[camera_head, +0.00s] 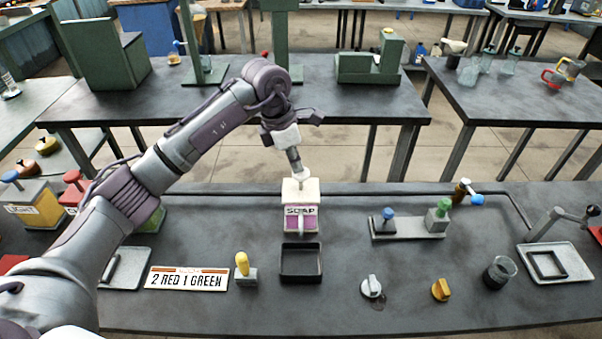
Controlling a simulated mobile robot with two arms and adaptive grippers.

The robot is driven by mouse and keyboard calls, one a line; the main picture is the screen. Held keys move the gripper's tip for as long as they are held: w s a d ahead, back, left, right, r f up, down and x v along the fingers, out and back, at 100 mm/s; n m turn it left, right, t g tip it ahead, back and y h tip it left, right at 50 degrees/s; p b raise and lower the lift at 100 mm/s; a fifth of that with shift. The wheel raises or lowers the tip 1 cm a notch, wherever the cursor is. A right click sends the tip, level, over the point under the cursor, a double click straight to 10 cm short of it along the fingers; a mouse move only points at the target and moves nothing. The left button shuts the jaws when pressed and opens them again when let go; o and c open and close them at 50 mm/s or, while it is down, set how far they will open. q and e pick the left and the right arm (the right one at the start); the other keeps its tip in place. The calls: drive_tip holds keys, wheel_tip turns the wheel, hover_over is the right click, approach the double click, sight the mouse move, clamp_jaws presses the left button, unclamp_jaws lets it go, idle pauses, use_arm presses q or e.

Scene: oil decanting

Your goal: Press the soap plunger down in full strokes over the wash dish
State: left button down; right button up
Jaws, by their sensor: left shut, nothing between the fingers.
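The soap dispenser (300,223) is a white and purple box labelled SOAP, standing upright on the dark bench. Its pale plunger (300,175) is at the top. My left gripper (295,163) is shut and points down right at the plunger. Its fingertips look to be on or just above the plunger; I cannot tell if they touch. The wash dish (301,279) is a black, square, shallow dish directly in front of the dispenser, and it looks empty. My right gripper is not in view.
A sign reading "2 RED 1 GREEN" (187,279) and a yellow-topped piece (243,265) stand left of the dish. A grey knob (372,287), a yellow knob (440,290) and a dark glass (499,272) are to the right. A rack with blue and green knobs (407,229) stands behind them.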

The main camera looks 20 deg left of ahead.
use_arm(q)
wheel_tip(320, 180, down, 4)
drive_tip(key=b, duration=0.3)
drive_tip(key=shift+s+r, duration=0.1)
drive_tip(key=shift+r, duration=0.1)
drive_tip(key=shift+s+a+r, duration=0.3)
drive_tip(key=shift+s+a, duration=0.1)
drive_tip(key=shift+a, duration=0.3)
drive_tip(key=shift+s+a+r, duration=0.25)
drive_tip(key=shift+s+a, duration=0.15)
drive_tip(key=shift+a, duration=0.3)
drive_tip(key=shift+d+r, duration=0.1)
